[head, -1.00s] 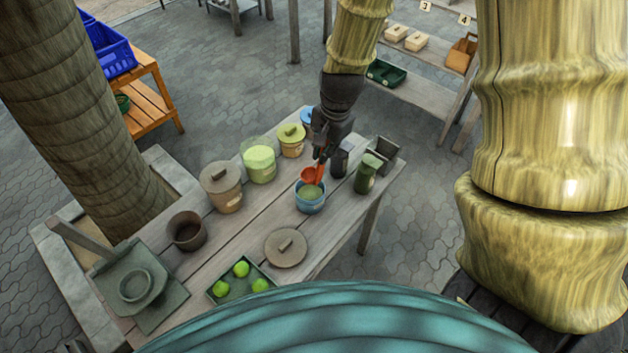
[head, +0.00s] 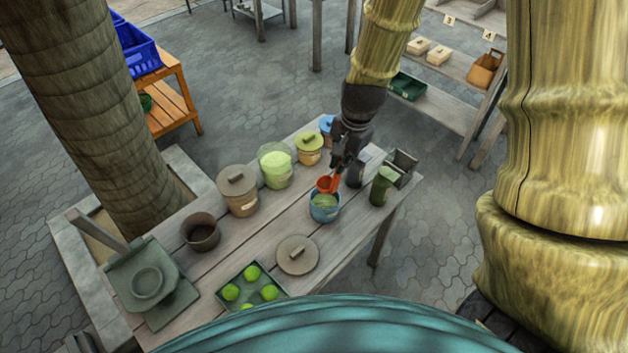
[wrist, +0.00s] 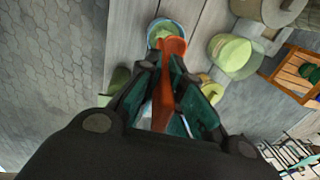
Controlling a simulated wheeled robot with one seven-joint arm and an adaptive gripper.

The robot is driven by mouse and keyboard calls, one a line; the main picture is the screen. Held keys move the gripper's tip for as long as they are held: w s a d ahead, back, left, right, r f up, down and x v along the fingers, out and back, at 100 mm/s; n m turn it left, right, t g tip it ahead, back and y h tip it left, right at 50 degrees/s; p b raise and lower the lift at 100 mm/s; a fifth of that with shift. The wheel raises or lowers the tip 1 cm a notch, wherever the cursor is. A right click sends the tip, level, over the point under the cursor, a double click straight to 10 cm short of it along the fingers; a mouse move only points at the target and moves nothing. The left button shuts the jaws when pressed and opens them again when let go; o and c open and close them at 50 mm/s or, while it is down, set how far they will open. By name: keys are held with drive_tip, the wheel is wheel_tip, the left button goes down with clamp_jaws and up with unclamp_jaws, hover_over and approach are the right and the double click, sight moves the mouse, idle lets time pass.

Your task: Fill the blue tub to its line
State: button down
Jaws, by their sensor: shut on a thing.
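The blue tub (head: 324,211) stands on the wooden table with pale green contents inside. In the wrist view its rim (wrist: 151,36) shows beyond the scoop. My gripper (head: 342,165) is shut on the orange-red scoop (head: 325,184), whose bowl is over the tub's far rim. The scoop (wrist: 165,100) lies between the fingers in the wrist view. I cannot tell what the scoop's bowl holds, or whether it touches the tub. The tub's fill line cannot be made out. An open clear jar (head: 275,167) of light green material stands to the left of the tub.
A lidded beige jar (head: 239,195), a yellow-lidded jar (head: 309,149) and a brown pot (head: 201,234) stand along the table's far side. A round lid (head: 296,256) and a tray with green balls (head: 230,271) lie in front. A green canister (head: 382,187) is right of the tub.

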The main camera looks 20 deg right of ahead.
idle(0.5)
drive_tip(key=w+a+r+n+b, duration=0.2)
drive_tip(key=w+a+n, duration=0.15)
drive_tip(key=w, duration=0.75)
drive_tip(key=w+a+r+n+b, duration=0.25)
drive_tip(key=w+a, duration=0.25)
drive_tip(key=w, duration=0.5)
wheel_tip(320, 180, down, 12)
drive_tip(key=b, duration=0.5)
drive_tip(key=shift+w+d+f+g+y+b, duration=0.15)
drive_tip(key=shift+d+g+y+b, duration=0.1)
drive_tip(key=shift+g+y+b, duration=0.05)
wheel_tip(320, 180, up, 11)
drive_tip(key=p, duration=0.8)
idle(0.6)
